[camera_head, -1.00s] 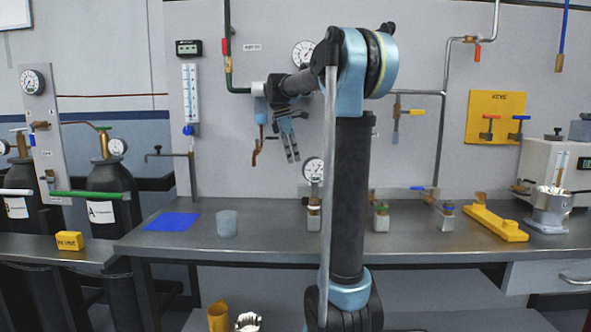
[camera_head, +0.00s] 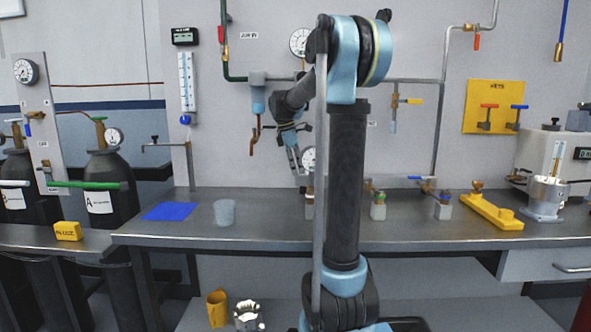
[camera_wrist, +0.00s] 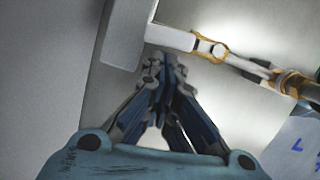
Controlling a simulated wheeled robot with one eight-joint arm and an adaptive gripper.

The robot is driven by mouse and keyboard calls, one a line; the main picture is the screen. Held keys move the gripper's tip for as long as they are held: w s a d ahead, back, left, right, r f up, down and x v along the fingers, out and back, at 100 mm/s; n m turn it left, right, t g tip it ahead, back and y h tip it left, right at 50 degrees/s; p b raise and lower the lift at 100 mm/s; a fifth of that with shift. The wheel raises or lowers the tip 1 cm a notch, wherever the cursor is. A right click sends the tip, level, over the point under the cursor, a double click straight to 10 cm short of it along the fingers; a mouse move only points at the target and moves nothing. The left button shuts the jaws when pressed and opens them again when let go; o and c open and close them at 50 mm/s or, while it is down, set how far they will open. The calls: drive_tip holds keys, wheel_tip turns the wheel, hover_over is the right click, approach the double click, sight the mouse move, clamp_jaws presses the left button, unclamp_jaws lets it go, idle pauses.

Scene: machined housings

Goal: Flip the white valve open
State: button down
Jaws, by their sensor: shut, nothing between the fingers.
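My gripper (camera_head: 297,162) is in front of the back wall, just left of a round gauge (camera_head: 308,158). Its fingers are shut and empty, and they show in the wrist view (camera_wrist: 160,62). There, a white T-shaped part (camera_wrist: 170,38) lies just beyond the fingertips. It joins a brass-ringed fitting (camera_wrist: 210,48) and a grey rod with a brass end (camera_wrist: 295,84). I cannot tell whether the fingertips touch the white part, or whether it is the valve's handle. In the head view, a bench valve (camera_head: 309,200) is partly hidden behind my arm.
Bench valves with green (camera_head: 378,197) and blue (camera_head: 443,203) marks stand to the right, near a yellow fixture (camera_head: 492,210). A clear cup (camera_head: 224,212) and blue mat (camera_head: 170,211) lie left. A white paper (camera_wrist: 295,145) shows in the wrist view.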

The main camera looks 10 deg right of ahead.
drive_tip(key=shift+w+d, duration=0.15)
drive_tip(key=shift+d, duration=0.75)
drive_tip(key=shift+r, duration=0.15)
